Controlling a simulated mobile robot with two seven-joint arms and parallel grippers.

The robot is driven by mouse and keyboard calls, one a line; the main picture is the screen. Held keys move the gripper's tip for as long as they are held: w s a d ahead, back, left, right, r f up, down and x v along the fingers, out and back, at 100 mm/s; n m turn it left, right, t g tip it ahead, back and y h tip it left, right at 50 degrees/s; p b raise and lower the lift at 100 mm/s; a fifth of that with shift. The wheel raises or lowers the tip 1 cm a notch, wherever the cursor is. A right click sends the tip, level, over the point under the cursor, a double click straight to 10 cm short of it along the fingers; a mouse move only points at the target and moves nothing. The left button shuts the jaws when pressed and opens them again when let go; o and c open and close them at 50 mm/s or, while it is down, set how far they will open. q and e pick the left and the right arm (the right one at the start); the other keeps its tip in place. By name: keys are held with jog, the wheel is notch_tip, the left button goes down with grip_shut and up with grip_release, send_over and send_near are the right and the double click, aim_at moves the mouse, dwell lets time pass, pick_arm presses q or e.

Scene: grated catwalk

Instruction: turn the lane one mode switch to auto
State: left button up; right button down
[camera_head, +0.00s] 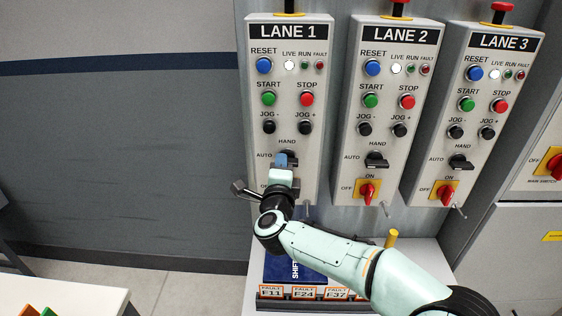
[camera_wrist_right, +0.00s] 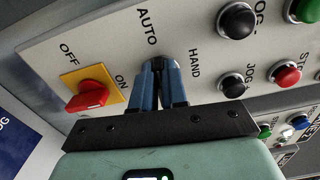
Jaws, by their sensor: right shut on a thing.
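The LANE 1 panel (camera_head: 285,80) is a pale upright box on the wall in the head view. Its mode switch (camera_head: 293,156) is a black knob low on the panel, with HAND above it and AUTO to its left. My right gripper (camera_head: 286,160) is at this knob, its blue fingers shut on it. In the right wrist view the two fingers (camera_wrist_right: 163,80) close around the knob between the AUTO and HAND labels. The fingers hide most of the knob, so I cannot tell its exact angle. My left gripper is not in view.
A red OFF/ON switch (camera_wrist_right: 88,96) on a yellow plate sits beside the fingers. Black JOG buttons (camera_head: 269,127) are above the gripper. LANE 2 (camera_head: 397,80) and LANE 3 (camera_head: 486,88) panels stand to the right. A shelf with fault tags (camera_head: 303,292) lies below.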

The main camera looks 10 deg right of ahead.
jog(key=shift+r+n, duration=0.1)
jog(key=shift+n, duration=0.5)
jog(key=c, duration=1.2)
grip_release()
jog(key=shift+w, duration=0.1)
jog(key=shift+o, duration=0.2)
jog(key=b+v, duration=0.1)
jog(key=v, duration=1.2)
jog(key=shift+s+b, duration=0.2)
jog(key=shift+b, duration=0.2)
